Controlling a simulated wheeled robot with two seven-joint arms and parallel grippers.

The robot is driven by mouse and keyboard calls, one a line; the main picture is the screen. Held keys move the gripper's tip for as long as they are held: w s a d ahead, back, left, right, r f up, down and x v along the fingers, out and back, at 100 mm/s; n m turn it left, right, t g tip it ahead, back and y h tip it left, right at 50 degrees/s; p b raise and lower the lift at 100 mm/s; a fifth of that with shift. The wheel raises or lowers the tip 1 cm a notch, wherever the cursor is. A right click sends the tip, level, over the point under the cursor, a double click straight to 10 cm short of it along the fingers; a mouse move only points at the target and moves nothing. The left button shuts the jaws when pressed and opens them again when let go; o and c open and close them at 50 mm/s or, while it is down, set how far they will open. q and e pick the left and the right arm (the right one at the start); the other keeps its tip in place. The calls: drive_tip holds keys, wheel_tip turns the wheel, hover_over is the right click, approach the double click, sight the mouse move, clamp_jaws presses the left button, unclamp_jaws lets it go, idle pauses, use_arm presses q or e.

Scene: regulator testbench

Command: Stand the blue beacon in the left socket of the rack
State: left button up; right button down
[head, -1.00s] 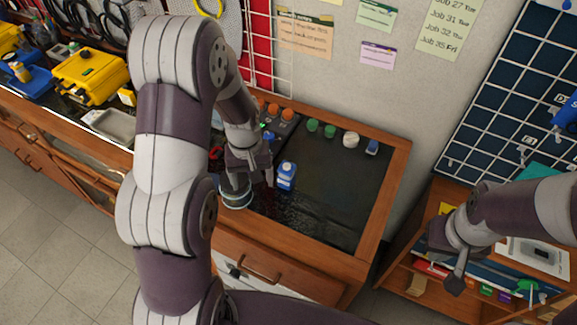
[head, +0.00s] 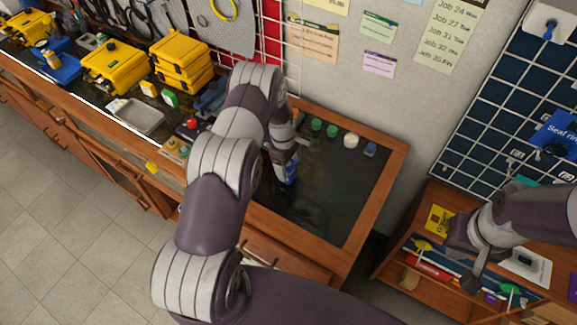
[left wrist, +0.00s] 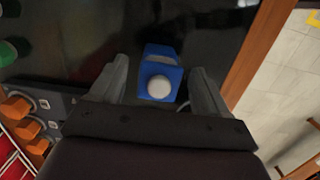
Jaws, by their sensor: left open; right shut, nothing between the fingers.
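A blue block with a white round top, which looks like the blue beacon (left wrist: 143,79), stands on the dark bench top. In the head view only a bit of its blue (head: 291,174) shows below my left gripper (head: 285,158). In the left wrist view my left gripper (left wrist: 160,75) is open, with one finger on each side of the blue block and gaps between. My right gripper (head: 474,272) is shut and empty, near the side shelf at right. I cannot make out the rack or its left socket; my left arm hides part of the bench.
Green knobs (head: 316,124), a white knob (head: 351,141) and a small blue item (head: 370,149) line the bench's back. Orange knobs (left wrist: 16,106) show in the left wrist view. Yellow cases (head: 115,68) and a grey tray (head: 136,117) lie left.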

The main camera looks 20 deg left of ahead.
use_arm(q)
drive_tip(key=shift+a+f, duration=0.25)
drive_tip(key=shift+f, duration=0.6)
drive_tip(key=shift+d, duration=0.25)
drive_tip(key=c, duration=1.1)
drive_tip(key=shift+w+a+r, duration=0.1)
drive_tip(key=shift+a, duration=0.05)
drive_tip(key=shift+c, duration=0.6)
